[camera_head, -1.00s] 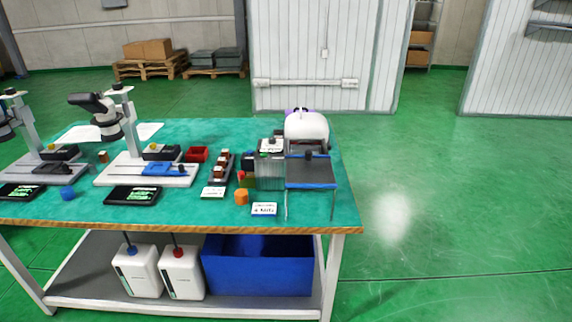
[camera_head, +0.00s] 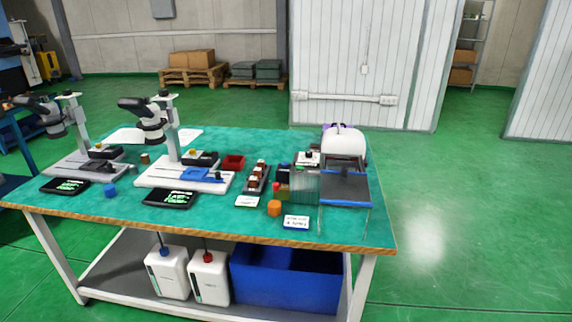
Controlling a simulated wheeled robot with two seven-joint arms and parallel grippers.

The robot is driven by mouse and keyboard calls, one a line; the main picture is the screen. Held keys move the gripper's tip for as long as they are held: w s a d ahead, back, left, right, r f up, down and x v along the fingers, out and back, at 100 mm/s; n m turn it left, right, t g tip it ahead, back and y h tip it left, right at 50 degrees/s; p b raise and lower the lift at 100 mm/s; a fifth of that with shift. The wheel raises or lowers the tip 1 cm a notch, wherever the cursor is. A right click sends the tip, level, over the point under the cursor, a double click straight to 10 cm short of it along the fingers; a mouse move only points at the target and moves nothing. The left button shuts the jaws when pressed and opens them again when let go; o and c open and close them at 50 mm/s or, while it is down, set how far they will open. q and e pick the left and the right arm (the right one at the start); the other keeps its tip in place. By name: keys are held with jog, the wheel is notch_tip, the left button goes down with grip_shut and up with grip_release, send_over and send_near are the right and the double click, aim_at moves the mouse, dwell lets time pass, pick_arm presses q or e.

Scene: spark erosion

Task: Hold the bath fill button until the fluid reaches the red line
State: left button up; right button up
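A small spark erosion machine with a white rounded head (camera_head: 344,142) stands at the right end of the green-topped workbench (camera_head: 225,228). A clear bath tank with a dark plate and blue front edge (camera_head: 345,188) is at its front. A grey ribbed box (camera_head: 304,186) stands at its left, with a small red part (camera_head: 276,187) beside it. I cannot make out the fill button, the red line or the fluid level at this size. Neither of my grippers is in view.
Two microscopes (camera_head: 152,120) stand on the bench's left side. An orange block (camera_head: 274,208) and a white label card (camera_head: 296,222) lie near the front edge. White jugs (camera_head: 208,278) and a blue bin (camera_head: 285,280) are on the lower shelf. The floor at right is clear.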

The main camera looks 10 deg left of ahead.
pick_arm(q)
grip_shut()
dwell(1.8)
